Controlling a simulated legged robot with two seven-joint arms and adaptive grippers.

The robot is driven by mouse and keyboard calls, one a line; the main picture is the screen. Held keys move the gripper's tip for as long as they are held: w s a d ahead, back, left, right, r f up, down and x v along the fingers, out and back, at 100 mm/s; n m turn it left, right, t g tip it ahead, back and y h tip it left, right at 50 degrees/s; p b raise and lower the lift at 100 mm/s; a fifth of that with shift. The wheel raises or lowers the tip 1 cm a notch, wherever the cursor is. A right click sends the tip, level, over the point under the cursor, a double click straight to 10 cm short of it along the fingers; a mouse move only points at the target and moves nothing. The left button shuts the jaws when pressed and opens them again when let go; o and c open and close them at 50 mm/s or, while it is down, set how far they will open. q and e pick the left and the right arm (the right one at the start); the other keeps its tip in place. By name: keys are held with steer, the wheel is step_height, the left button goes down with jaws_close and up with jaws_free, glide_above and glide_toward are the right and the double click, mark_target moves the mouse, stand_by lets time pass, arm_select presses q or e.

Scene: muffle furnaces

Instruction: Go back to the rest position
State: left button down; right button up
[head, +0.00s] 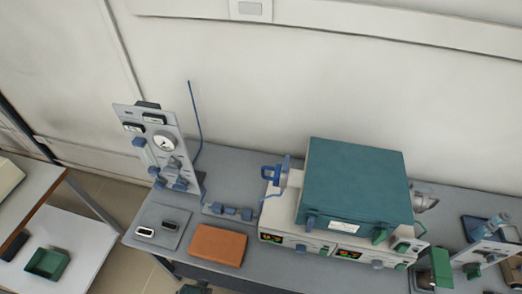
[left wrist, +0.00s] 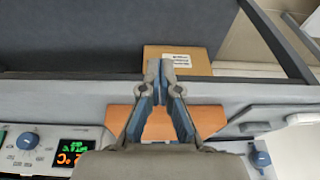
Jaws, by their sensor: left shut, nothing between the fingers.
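My left gripper (left wrist: 160,70) shows in the left wrist view with its two blue-grey fingers together and nothing between them. Behind the fingers lies an orange slab (left wrist: 207,120) on the bench, and the fingertips reach past it toward the bench's front edge. I cannot tell the height of the fingers above the slab. The slab also lies on the bench in the head view (head: 216,245). Neither arm shows clearly in the head view; a small dark shape at its bottom edge cannot be made out. My right gripper is not in view.
A teal furnace (head: 355,185) on a white base with lit displays stands right of the slab. A gauge panel (head: 160,145) stands at the back left. A grey plate (head: 160,226) lies left of the slab. A cardboard box (left wrist: 190,58) sits beyond the bench edge.

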arm_select(q)
steer(key=s+f+g, duration=0.1)
steer(key=s+f, duration=0.2)
steer(key=f, duration=0.8)
steer(key=s+f, duration=0.3)
steer(key=f, duration=0.8)
steer(key=s+a+f+g+b, duration=0.1)
steer(key=s+a+f, duration=0.2)
steer(key=s+f, duration=0.8)
steer(key=s, duration=0.4)
steer(key=shift+f, duration=0.4)
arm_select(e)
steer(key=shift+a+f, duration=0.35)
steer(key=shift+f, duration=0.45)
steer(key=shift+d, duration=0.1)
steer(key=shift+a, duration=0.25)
arm_select(q)
steer(key=shift+a, duration=0.1)
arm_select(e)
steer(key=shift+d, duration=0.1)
